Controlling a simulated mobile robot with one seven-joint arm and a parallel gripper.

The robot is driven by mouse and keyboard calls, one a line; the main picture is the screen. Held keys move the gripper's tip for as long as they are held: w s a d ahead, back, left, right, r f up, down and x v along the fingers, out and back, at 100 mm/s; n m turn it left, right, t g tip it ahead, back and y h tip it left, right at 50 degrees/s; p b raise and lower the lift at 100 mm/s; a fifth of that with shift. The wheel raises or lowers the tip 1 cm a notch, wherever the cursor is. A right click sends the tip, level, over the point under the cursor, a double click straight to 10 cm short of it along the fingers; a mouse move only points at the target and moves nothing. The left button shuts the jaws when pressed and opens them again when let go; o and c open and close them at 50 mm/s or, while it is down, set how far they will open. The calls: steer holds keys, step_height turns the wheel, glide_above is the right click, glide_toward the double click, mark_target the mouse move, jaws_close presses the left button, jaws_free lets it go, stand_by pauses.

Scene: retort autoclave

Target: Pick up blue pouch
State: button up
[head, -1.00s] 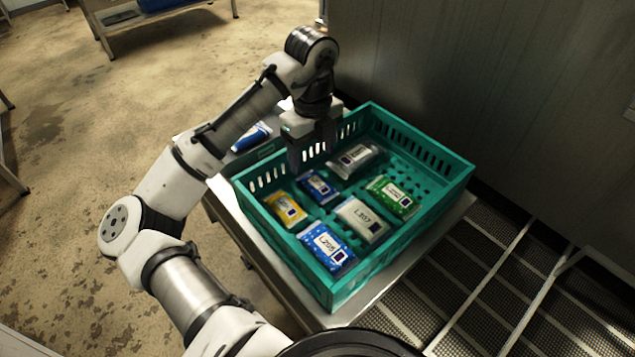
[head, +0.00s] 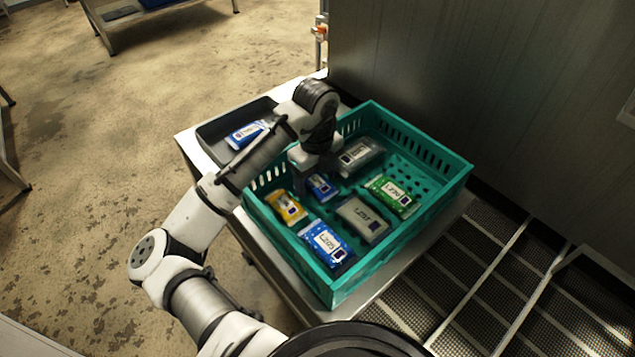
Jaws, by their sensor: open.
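Two blue pouches lie in the teal crate (head: 401,257). The smaller blue pouch (head: 322,188) is near the crate's left side, partly hidden by my gripper. The larger blue pouch (head: 327,243), with a white label, lies in the front corner. A third blue pouch (head: 245,134) lies in a grey tray outside the crate. My gripper (head: 307,180) is open and reaches down into the crate at the smaller blue pouch. Its fingertips are hard to make out, and I cannot tell whether they touch the pouch.
The crate also holds a yellow pouch (head: 286,206), a green pouch (head: 391,194) and two grey pouches (head: 362,218), (head: 361,153). The grey tray (head: 212,134) sits left of the crate on a metal table. A tall metal wall (head: 480,90) stands behind.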

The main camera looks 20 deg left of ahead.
steer(key=c, duration=1.1)
